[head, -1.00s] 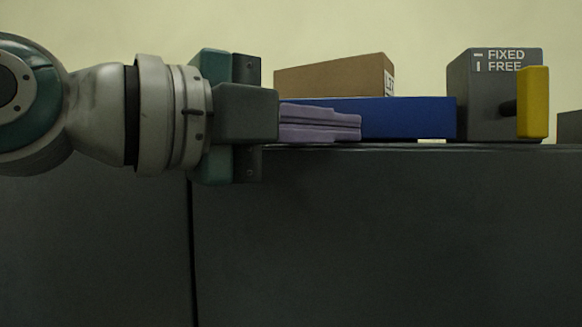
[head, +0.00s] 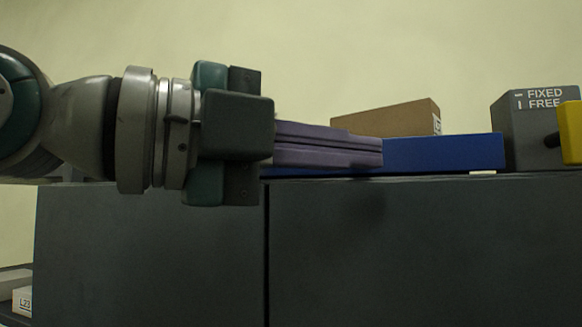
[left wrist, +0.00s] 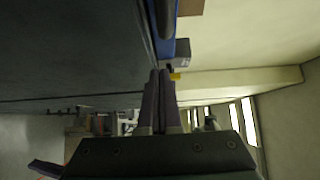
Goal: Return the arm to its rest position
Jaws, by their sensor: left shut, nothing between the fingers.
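My left gripper (head: 375,152) comes in from the left in the head view, with its purple-grey fingers pointing right. The fingers are shut together with nothing between them. They appear in front of the blue tray's left part, near the top edge of the dark cabinet. In the left wrist view the two closed fingers (left wrist: 157,100) point up the picture, beside the dark cabinet face. My right gripper is in neither view.
On the dark cabinet (head: 420,240) stand a blue tray (head: 445,152), a brown box (head: 390,118) and a grey block marked FIXED and FREE (head: 520,150) with a yellow handle (head: 571,132). A white labelled box (head: 22,300) sits low at left.

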